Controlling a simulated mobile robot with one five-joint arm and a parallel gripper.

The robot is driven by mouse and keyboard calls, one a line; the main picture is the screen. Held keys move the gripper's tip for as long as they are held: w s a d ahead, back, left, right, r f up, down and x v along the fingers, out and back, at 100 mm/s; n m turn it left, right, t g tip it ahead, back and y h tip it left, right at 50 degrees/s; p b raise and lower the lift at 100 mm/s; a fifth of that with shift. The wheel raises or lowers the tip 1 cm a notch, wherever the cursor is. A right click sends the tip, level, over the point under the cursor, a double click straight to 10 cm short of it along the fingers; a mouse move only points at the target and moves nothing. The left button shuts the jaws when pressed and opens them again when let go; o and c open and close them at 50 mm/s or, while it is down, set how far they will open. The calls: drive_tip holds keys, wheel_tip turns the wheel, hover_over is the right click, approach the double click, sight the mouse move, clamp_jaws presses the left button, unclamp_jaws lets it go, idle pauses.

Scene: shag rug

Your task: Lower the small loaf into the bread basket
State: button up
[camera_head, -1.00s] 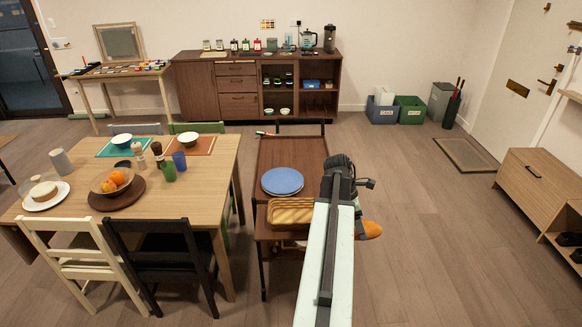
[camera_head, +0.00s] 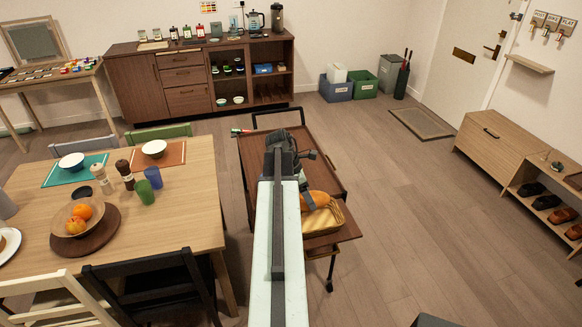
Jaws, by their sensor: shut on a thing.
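The small loaf (camera_head: 320,198) is orange-brown and shows just right of my arm. My gripper (camera_head: 307,201) is shut on it; my arm hides most of the jaws. The bread basket (camera_head: 325,221) is a tan woven tray on the near end of the dark wooden trolley (camera_head: 318,160). The loaf appears over the basket's far left part in the picture. I cannot tell whether it touches the basket or hangs above it. My arm hides the basket's left side.
A dining table (camera_head: 195,205) with bowls, cups, a fruit bowl (camera_head: 77,217) and chairs stands left of the trolley. A sideboard (camera_head: 165,85) is behind. Open floor lies to the right, up to a low shoe bench (camera_head: 500,150).

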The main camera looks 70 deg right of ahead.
drive_tip(key=shift+w+r, duration=0.1)
drive_tip(key=shift+w, duration=0.2)
drive_tip(key=shift+r+p, duration=0.3)
drive_tip(key=shift+p, duration=0.1)
wheel_tip(320, 180, up, 11)
drive_tip(key=p, duration=1.1)
drive_tip(key=f+b, duration=1)
drive_tip(key=shift+s+f+b, duration=0.35)
drive_tip(key=shift+b, duration=0.05)
drive_tip(key=shift+r, duration=0.1)
drive_tip(key=shift+s+d, duration=0.1)
drive_tip(key=shift+s, duration=0.05)
drive_tip(key=shift+s+d, duration=0.1)
drive_tip(key=shift+s, duration=0.1)
